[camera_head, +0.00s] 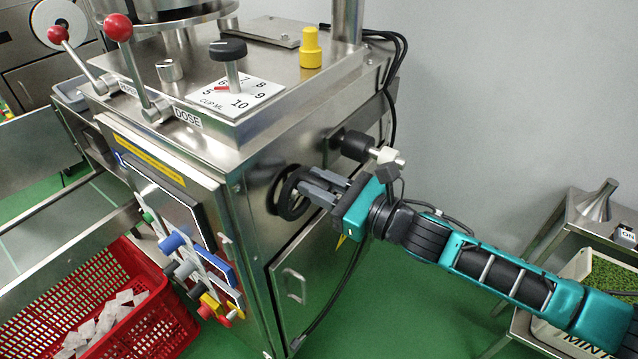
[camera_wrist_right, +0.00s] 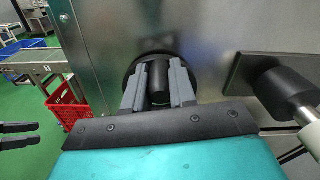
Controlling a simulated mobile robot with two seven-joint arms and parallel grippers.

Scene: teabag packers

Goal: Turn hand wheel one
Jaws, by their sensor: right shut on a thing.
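The hand wheel (camera_head: 283,203) is a black ring on the steel side panel of the machine. In the right wrist view its dark rim (camera_wrist_right: 133,68) shows behind my fingers. My right gripper (camera_head: 312,188) reaches it from the right. Part of the wheel is hidden behind the fingers. My left gripper (camera_wrist_right: 18,135) shows at the left edge of the right wrist view, its two dark fingers apart and empty.
A black knob (camera_head: 354,146) on a bracket sticks out just above my right gripper. A steel door handle (camera_head: 291,286) is below the wheel. Red-knobbed levers (camera_head: 118,27) and a dose dial (camera_head: 228,50) are on top. A red crate (camera_head: 160,318) stands at lower left.

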